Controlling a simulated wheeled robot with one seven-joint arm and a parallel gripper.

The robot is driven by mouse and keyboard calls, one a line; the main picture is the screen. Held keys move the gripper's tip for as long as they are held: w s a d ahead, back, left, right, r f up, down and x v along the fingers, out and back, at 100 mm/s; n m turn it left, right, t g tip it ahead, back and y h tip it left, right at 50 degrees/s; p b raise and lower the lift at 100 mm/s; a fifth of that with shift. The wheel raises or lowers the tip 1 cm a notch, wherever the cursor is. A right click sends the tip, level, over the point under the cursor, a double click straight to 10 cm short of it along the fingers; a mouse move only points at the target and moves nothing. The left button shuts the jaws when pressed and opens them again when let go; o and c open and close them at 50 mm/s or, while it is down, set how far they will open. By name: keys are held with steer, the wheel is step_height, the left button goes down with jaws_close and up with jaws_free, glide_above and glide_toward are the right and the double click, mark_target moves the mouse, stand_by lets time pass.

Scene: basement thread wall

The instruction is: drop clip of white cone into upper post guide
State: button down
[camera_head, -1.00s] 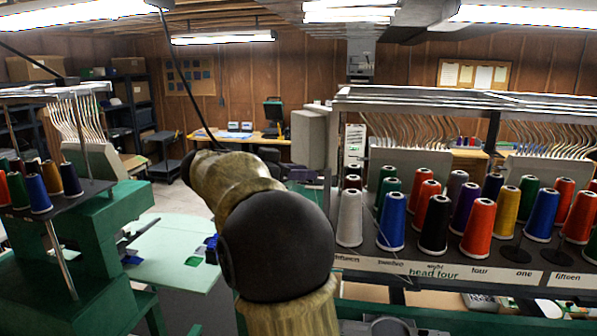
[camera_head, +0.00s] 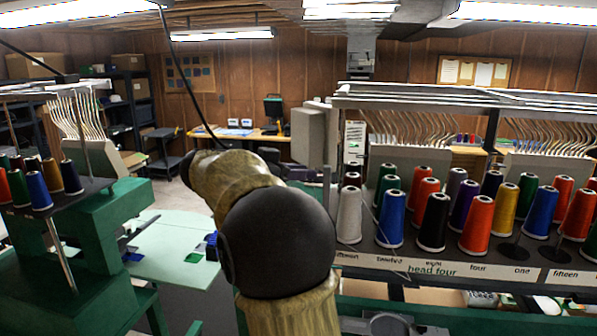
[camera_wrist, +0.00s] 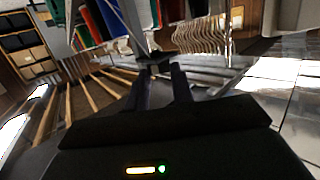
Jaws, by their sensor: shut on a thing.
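The white cone (camera_head: 349,214) stands upright at the left end of the front row on the thread rack in the head view. My gripper (camera_wrist: 159,70) shows in the wrist view, its two dark fingers closed in on a small dark piece at their tips. That piece looks like the clip, but it is small and blurred. In the head view my gripper is hidden behind my own arm. I cannot pick out the upper post guide for certain in either view. A pale metal post runs up past the fingertips in the wrist view.
Several coloured cones crowd the rack (camera_head: 440,268) to the right of the white cone. A metal top frame (camera_head: 430,97) with curved white tubes stands above them. A grey box (camera_head: 308,137) hangs at its left end. Another cone stand (camera_head: 70,200) is at far left.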

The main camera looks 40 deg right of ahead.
steer(key=c, duration=1.1)
jaws_free()
steer(key=shift+d, duration=0.1)
steer(key=b+v, duration=0.3)
steer(key=v, duration=1.4)
steer(key=shift+a, duration=0.25)
